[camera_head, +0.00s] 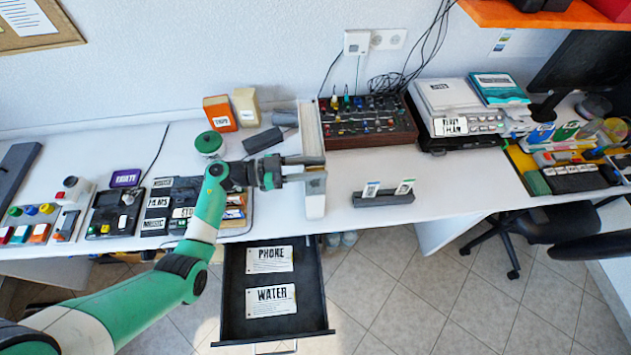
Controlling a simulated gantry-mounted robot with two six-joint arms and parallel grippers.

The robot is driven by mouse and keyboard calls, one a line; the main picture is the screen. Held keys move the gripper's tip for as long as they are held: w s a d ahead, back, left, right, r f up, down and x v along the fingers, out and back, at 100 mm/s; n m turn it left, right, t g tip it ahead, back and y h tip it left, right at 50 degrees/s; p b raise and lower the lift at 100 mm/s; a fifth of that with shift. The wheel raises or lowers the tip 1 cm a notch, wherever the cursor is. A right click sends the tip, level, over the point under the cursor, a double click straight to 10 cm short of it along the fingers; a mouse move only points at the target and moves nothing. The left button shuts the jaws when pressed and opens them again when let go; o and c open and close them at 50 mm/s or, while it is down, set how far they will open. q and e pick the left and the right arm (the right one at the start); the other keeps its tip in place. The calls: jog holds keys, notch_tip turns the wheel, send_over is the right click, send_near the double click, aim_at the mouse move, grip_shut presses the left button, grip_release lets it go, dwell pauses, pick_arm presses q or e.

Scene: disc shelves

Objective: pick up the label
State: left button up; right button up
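Two white cards with black print lie flat in the open dark drawer (237,315): a PHONE label (269,260) and a WATER label (271,300) nearer the front. Which label the task means cannot be told. My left gripper (312,168) is above the table, up and right of the drawer, pointing right. Its two dark fingers look apart with nothing clearly between them. It overlaps a tall pale upright panel (314,205) in the picture; whether it touches cannot be told. My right gripper is not in view.
A dark holder (384,198) with two small cards stands right of the panel. A knobbed mixer box (366,122) and a grey device (455,105) stand behind. Orange (220,113) and beige (246,107) boxes stand back left. Several small devices fill the left table.

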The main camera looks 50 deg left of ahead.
pick_arm(q)
grip_shut()
dwell(1.4)
